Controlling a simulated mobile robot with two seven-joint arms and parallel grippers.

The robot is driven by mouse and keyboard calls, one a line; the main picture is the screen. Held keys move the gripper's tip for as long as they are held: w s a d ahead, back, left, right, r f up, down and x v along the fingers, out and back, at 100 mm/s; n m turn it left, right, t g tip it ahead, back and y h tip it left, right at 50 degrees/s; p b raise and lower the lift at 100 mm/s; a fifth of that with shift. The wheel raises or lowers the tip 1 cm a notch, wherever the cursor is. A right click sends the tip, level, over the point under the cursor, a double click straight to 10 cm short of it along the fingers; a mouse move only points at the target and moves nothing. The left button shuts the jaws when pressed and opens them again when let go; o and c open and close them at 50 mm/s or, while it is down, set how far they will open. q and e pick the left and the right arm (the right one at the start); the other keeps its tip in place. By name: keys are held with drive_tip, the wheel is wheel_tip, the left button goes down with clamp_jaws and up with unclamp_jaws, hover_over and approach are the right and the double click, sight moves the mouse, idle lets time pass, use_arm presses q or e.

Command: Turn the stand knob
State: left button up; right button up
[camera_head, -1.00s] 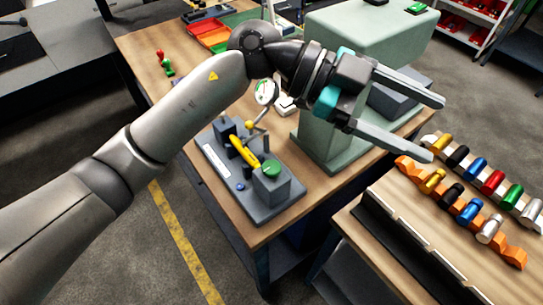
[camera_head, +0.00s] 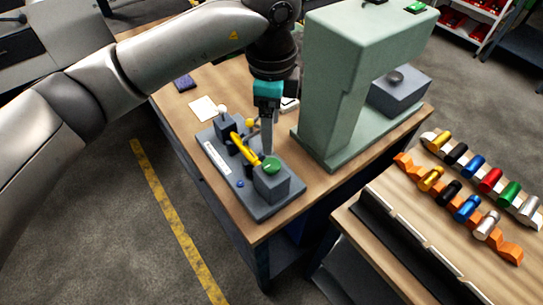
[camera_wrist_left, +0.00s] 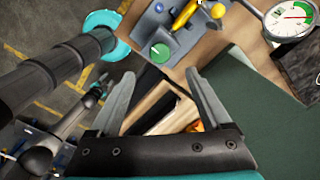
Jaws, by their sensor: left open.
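The stand (camera_head: 222,170) is a grey plate with two blocks on the wooden bench, with a yellow cylinder (camera_head: 241,147) lying between them. The green stand knob (camera_head: 271,165) sits on top of the nearer block; it also shows in the left wrist view (camera_wrist_left: 160,52). My left gripper (camera_head: 268,149) points down just behind the knob in the head view. In the left wrist view my left gripper (camera_wrist_left: 160,79) has its fingers wide apart and nothing between them. The knob appears beyond the fingertips, apart from them. My right gripper does not show.
A pale green machine (camera_head: 335,75) stands close to the right of my left gripper. A dial gauge (camera_wrist_left: 289,19) is beside the stand. A nearer table (camera_head: 375,245) holds racks of coloured cylinders. A white card (camera_head: 203,108) lies behind the stand.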

sight(272, 164)
use_arm(q)
wheel_tip(272, 164, down, 10)
drive_tip(key=shift+f+p, duration=0.2)
drive_tip(key=shift+p, duration=0.2)
clamp_jaws()
idle(0.6)
